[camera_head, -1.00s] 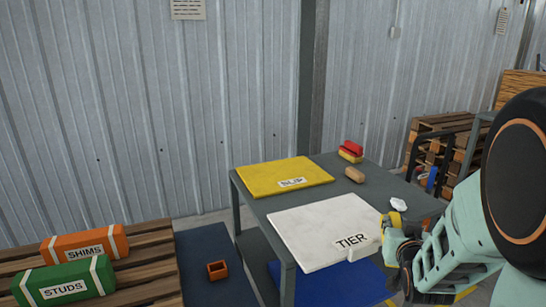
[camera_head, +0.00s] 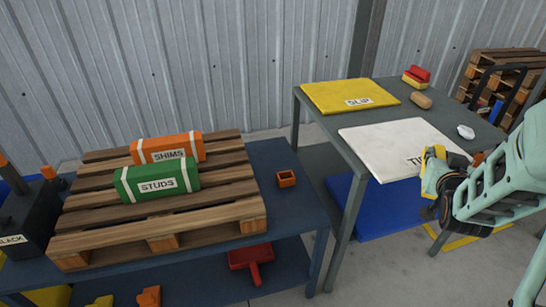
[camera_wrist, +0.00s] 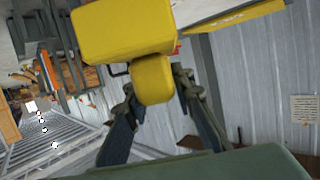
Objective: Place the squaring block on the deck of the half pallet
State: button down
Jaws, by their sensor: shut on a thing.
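My gripper (camera_head: 436,172) is at the right of the head view, by the front right corner of the white TIER sheet. It is shut on the yellow squaring block (camera_wrist: 137,30), whose rounded yellow grip (camera_wrist: 153,80) sits between the fingers in the wrist view. In the head view only a small yellow part of the block (camera_head: 437,152) shows; the rest is hidden. The half pallet (camera_head: 225,215) rests on a blue bench at the left, apart from my gripper. On its deck lie an orange SHIMS pack (camera_head: 167,148) and a green STUDS pack (camera_head: 157,185).
Bare deck slats lie in front of and right of the packs. A dark SLACK box (camera_head: 25,225) stands left of the pallet. The grey table (camera_head: 345,155) carries the yellow SLIP sheet (camera_head: 350,96) and white TIER sheet (camera_head: 385,145).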

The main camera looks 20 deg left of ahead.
aim_at(80, 192)
jog(key=k+j, duration=0.15)
jog(key=j, duration=0.2)
jog(key=k+j+z, duration=0.1)
jog(key=j, duration=0.25)
jog(key=k+j, duration=0.4)
jog(key=j, duration=0.3)
jog(key=k+j+z, duration=0.1)
jog(key=j, duration=0.25)
jog(key=k+j, duration=0.1)
jog(key=j, duration=0.3)
jog(key=k+j, duration=0.1)
jog(key=j, duration=0.25)
jog(key=k+j, duration=0.1)
jog(key=j, duration=0.3)
jog(key=k+j+z, duration=0.1)
jog(key=j, duration=0.25)
jog(key=k+j, duration=0.1)
jog(key=j, duration=0.3)
